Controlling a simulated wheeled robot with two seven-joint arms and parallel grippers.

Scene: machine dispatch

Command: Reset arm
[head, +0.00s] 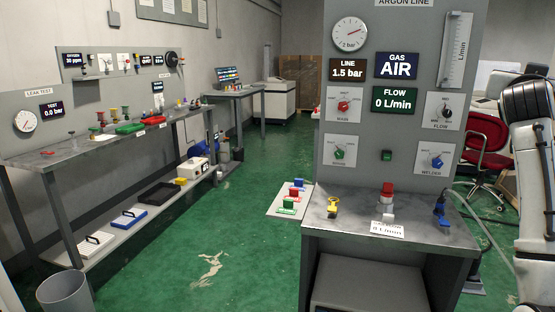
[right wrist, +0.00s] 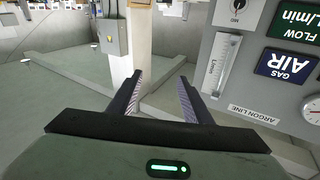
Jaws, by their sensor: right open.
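My right gripper (right wrist: 160,98) shows in the right wrist view with its two fingers spread apart and nothing between them. Past the fingers are a white pillar and the floor. The argon line panel appears upside down at the right of that view (right wrist: 265,70), beside the right finger and apart from it. In the head view my white right arm with a dark joint stands raised at the right edge, and its gripper is out of that picture. My left gripper is in neither view.
The argon panel (head: 345,190) rises over a metal bench (head: 350,235) with a red-topped item (head: 387,190), a yellow item (head: 333,207) and a blue item (head: 440,210). A red chair (head: 487,140) stands behind my arm. A long workbench (head: 60,150) lines the left wall. Green floor (head: 235,215) between is mostly clear.

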